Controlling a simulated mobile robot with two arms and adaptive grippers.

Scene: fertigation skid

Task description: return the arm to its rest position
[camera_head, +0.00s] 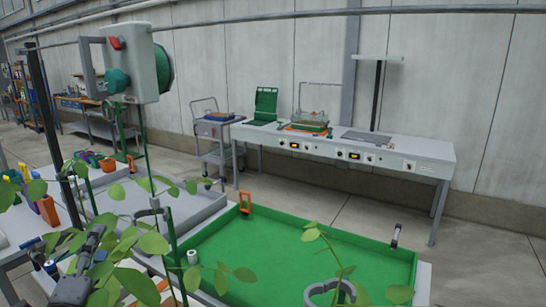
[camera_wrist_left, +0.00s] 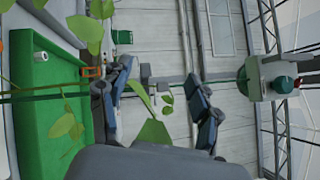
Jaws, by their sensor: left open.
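My left gripper (camera_head: 85,250) is at the bottom left of the head view, dark grey, among the leaves of a plant (camera_head: 140,245) that partly hide it. In the left wrist view the two blue-grey fingers of my left gripper (camera_wrist_left: 160,95) stand wide apart. Green leaves (camera_wrist_left: 153,132) show in the gap between them, and I cannot tell whether they touch the gripper. Nothing is gripped. My right gripper is not in view.
A green tray (camera_head: 225,255) lies right of the plant, with a second plant (camera_head: 325,240) at its front. A grey tray (camera_head: 195,212) is behind the leaves. A grey box with a green reel (camera_head: 143,65) hangs above. A workbench (camera_head: 420,155) stands at the wall.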

